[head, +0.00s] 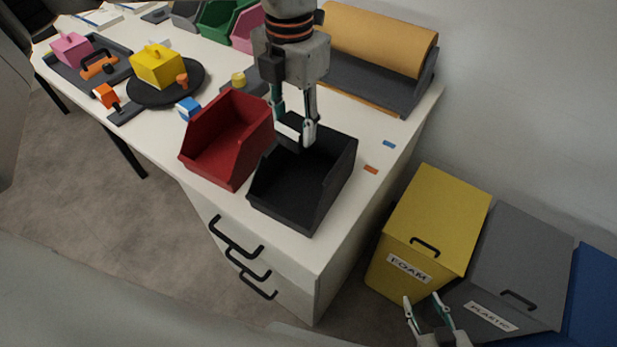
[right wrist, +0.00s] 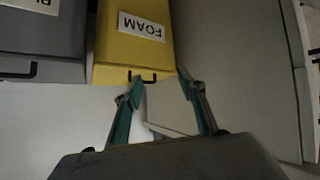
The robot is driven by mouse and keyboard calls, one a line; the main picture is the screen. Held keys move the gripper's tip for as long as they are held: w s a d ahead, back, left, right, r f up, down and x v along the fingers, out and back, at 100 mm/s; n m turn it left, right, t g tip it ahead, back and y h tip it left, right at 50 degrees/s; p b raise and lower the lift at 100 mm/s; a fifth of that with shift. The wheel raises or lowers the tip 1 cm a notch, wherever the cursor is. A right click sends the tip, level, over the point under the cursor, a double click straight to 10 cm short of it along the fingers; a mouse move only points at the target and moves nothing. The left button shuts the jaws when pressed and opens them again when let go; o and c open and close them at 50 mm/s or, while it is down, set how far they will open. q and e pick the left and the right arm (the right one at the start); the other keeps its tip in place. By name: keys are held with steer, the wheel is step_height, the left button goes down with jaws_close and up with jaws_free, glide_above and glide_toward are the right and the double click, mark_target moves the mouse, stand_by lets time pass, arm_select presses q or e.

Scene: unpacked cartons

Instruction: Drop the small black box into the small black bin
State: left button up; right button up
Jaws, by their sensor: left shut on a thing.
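The small black bin (head: 317,192) stands open near the table's front right corner, beside the red bin. My left gripper (head: 292,138) points down over the back left part of the black bin. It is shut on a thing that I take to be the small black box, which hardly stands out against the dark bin. A pale patch shows between the fingers. I cannot tell whether the held thing touches the bin. My right gripper (head: 422,297) is open and empty, low beside the yellow FOAM bin; its spread fingers show in the right wrist view (right wrist: 160,85).
A red bin (head: 222,148) stands directly left of the black bin. An orange roll (head: 378,38) lies behind. A turntable (head: 188,92) with a yellow block is further left. Yellow (head: 435,212) and grey (head: 520,262) lidded bins stand on the floor right of the table.

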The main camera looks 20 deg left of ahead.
arm_select(q)
step_height(320, 180, down, 4)
steer(key=shift+r+b, duration=0.1)
steer(key=shift+b, duration=0.9)
steer(key=shift+f+b, duration=0.4)
steer(key=shift+f, duration=0.25)
steer(key=shift+r, duration=0.1)
arm_select(e)
steer(key=shift+w+d+f, duration=0.2)
steer(key=shift+f, duration=0.2)
steer(key=shift+w+d+f, duration=0.2)
steer(key=shift+f, duration=0.2)
arm_select(q)
steer(key=o, duration=1)
arm_select(e)
steer(key=shift+s+f, duration=0.15)
steer(key=shift+s, duration=0.05)
arm_select(q)
step_height(320, 180, up, 12)
steer(key=shift+r, duration=0.1)
arm_select(e)
steer(key=shift+f, duration=0.1)
